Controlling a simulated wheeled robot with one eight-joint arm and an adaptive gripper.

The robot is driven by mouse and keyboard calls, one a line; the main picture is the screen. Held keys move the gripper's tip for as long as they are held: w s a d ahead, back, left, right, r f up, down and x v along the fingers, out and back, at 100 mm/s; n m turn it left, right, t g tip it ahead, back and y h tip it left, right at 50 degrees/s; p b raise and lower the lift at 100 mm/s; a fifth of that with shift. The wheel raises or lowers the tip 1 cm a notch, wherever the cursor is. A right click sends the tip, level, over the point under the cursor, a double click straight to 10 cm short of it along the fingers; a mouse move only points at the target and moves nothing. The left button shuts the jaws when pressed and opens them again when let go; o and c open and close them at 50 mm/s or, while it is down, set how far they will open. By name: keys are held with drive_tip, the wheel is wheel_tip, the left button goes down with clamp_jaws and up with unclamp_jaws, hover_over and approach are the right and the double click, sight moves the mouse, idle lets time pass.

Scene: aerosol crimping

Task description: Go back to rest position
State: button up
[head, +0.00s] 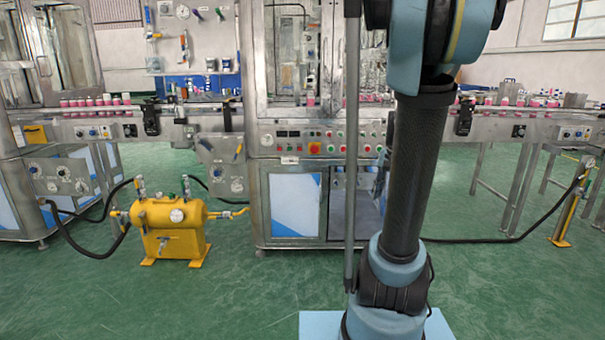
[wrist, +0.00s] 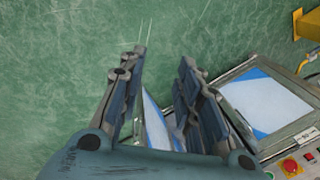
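My gripper (wrist: 162,75) shows in the wrist view with its two fingers spread apart. Nothing is between the fingers. Beyond them lie the green floor and the lower front of a machine. In the head view my arm rises in front of the machine, right of the middle, and its gripper end is out of the picture.
The crimping machine (head: 292,167) with its button panel stands ahead, and part of its panel (wrist: 264,100) shows in the wrist view. Conveyors with pink-and-white cans (head: 95,103) run to both sides. A yellow tank (head: 168,226) with hoses stands at left. The green floor (head: 240,300) in front is clear.

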drive_tip(key=s+a+f+n, duration=0.2)
drive_tip(key=s+n, duration=0.1)
drive_tip(key=s, duration=0.3)
drive_tip(key=s+a+f+n+h, duration=0.1)
drive_tip(key=s+a+f+n, duration=0.2)
drive_tip(key=s, duration=0.3)
drive_tip(key=s+a+f+n+t, duration=0.1)
drive_tip(key=s+a+f+n, duration=0.1)
drive_tip(key=s, duration=0.5)
drive_tip(key=shift+a+f+n, duration=0.3)
drive_tip(key=shift+a+n, duration=0.25)
drive_tip(key=shift+n, duration=0.15)
drive_tip(key=shift+a, duration=0.1)
